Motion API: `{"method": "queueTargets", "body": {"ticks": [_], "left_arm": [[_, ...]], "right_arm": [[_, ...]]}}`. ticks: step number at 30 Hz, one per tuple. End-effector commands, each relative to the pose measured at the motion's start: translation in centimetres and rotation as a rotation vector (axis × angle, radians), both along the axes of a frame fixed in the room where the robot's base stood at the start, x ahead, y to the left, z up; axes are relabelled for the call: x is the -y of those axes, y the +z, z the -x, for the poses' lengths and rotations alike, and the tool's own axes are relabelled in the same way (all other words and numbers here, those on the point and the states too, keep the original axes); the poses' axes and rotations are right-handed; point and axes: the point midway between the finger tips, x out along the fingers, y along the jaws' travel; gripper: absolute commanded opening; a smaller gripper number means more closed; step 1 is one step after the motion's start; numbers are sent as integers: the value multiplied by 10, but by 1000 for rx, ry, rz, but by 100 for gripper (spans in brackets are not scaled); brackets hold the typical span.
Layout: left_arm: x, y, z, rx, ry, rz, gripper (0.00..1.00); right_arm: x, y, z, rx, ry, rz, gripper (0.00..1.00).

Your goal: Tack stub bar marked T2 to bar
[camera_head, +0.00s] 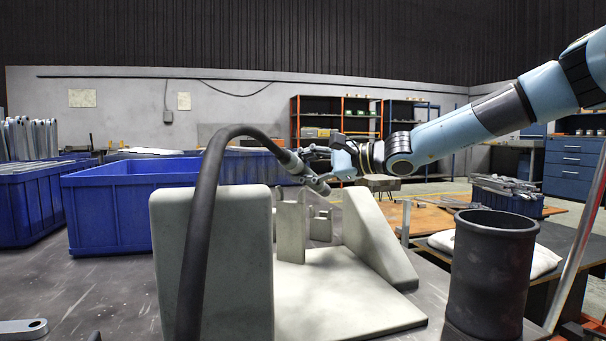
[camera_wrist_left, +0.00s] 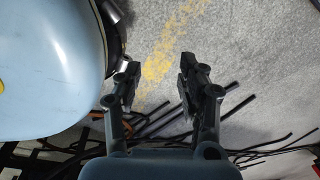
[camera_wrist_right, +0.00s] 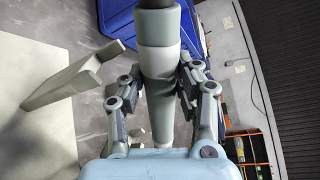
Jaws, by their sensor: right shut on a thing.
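My right gripper (camera_head: 318,163) is shut on a welding torch (camera_head: 292,160), held above the pale fixture (camera_head: 345,300). The torch's thick dark cable (camera_head: 204,205) arches down in front of the fixture's left block. In the right wrist view the grey torch body (camera_wrist_right: 158,75) lies between both fingers. Pale upright pieces (camera_head: 291,230) stand on the fixture plate behind the left block. I see no T2 marking and cannot tell the stub bar from the bar. My left gripper (camera_wrist_left: 159,85) is open and empty over the floor, outside the head view.
Blue bins (camera_head: 110,215) stand behind and left of the fixture, the far left one holding grey metal parts. A dark cylindrical container (camera_head: 492,275) stands to the right. A flat bracket (camera_head: 22,328) lies at the front left. Long dark rods (camera_wrist_left: 255,150) lie below my left gripper.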

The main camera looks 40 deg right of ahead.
Motion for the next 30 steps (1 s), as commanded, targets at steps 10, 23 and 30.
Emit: {"method": "queueTargets", "body": {"ticks": [10, 23, 30], "left_arm": [[-11, -18, 49, -14, 9, -7, 40], [-15, -24, 69, -19, 11, -9, 40], [-15, -22, 68, -18, 11, -9, 40]], "right_arm": [[0, 32, 0, 2, 1, 1, 0], [0, 40, 0, 2, 1, 0, 0], [0, 42, 0, 2, 0, 0, 0]]}}
